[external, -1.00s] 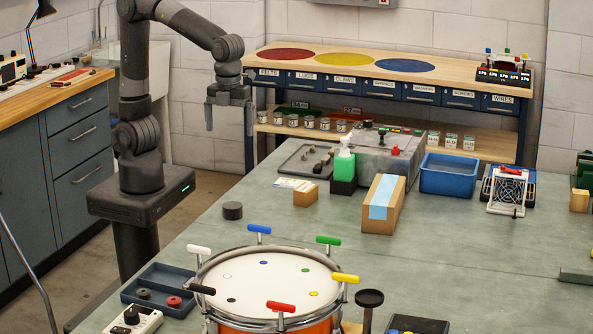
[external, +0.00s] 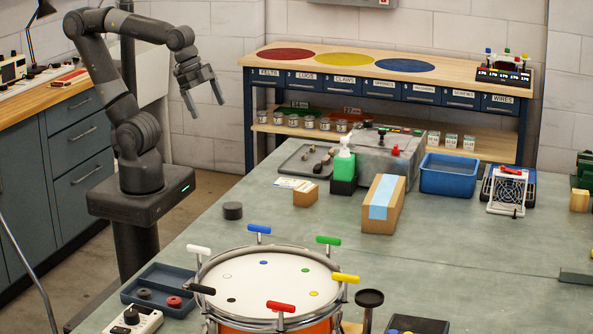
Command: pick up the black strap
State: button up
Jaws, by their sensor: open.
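My gripper (external: 205,107) is in the air at the upper left, above the floor beyond the bench's left edge. Its two fingers are apart, point down and to the right, and hold nothing. It is well away from the items on the bench. I cannot make out a black strap for certain in the external view.
A drum (external: 265,285) with coloured handles stands at the front of the bench (external: 470,235). The right middle is largely clear.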

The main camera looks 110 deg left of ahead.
jog(key=s+n, duration=0.1)
jog(key=s+a+n, duration=0.1)
jog(key=shift+f+n+t, duration=0.3)
jog(key=shift+f+t, duration=0.1)
jog(key=c, duration=0.5)
jog(key=g, duration=0.6)
send_over(232, 205)
jog(key=shift+n, duration=0.4)
jog(key=f, duration=1.9)
jog(key=shift+s+f, duration=0.2)
jog(key=shift+s, duration=0.2)
jog(key=shift+w+f, duration=0.2)
jog(key=shift+f, duration=1.15)
jog(key=shift+w+f, duration=0.15)
jog(key=shift+f, duration=1.2)
